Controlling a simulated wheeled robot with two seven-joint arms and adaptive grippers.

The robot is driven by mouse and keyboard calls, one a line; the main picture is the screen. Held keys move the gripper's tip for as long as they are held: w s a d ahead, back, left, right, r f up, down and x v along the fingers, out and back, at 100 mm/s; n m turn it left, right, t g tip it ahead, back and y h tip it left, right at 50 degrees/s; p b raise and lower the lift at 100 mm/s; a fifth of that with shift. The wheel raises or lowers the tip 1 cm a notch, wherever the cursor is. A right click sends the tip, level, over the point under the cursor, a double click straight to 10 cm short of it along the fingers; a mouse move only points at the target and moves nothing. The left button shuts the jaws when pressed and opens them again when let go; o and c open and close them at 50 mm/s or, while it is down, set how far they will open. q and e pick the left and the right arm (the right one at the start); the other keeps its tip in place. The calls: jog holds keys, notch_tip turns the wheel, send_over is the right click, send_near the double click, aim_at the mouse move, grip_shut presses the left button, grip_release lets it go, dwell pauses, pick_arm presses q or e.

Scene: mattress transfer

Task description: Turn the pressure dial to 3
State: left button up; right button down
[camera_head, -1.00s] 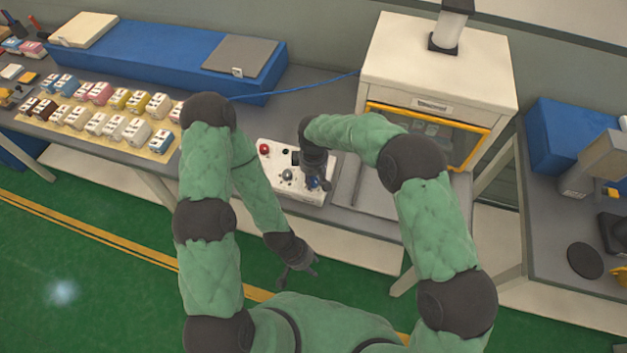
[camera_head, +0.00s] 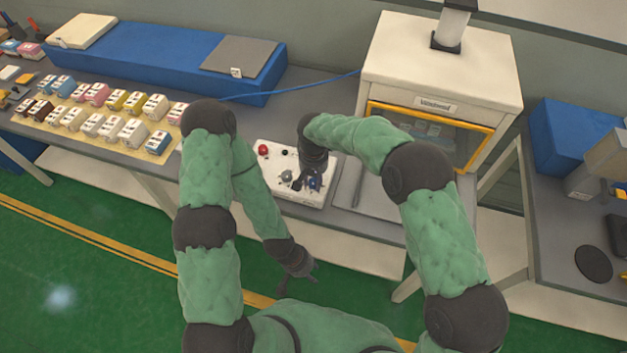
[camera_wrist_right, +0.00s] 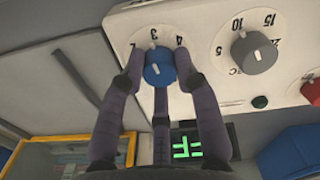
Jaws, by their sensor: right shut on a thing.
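The blue pressure dial (camera_wrist_right: 158,74) sits on a white control panel (camera_head: 265,165), with the numbers 2, 3 and 4 printed around its top. Its white marks point roughly at the 3 in the right wrist view. My right gripper (camera_wrist_right: 160,85) is shut on the dial, its fingers around the sides and below. In the head view my right gripper (camera_head: 306,182) is over the panel, and its wrist partly covers it. My left gripper (camera_head: 298,287) hangs empty in front of the bench, its fingers apart.
A white cabinet (camera_head: 440,60) with a yellow-framed window stands right of the panel. Several small boxes stand on a yellow mat (camera_head: 165,148) at left.

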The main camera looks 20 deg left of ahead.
aim_at(314, 181)
jog(key=shift+m, duration=0.9)
jog(key=c, duration=0.9)
grip_release()
jog(key=shift+r, duration=0.1)
notch_tip(314, 181, up, 12)
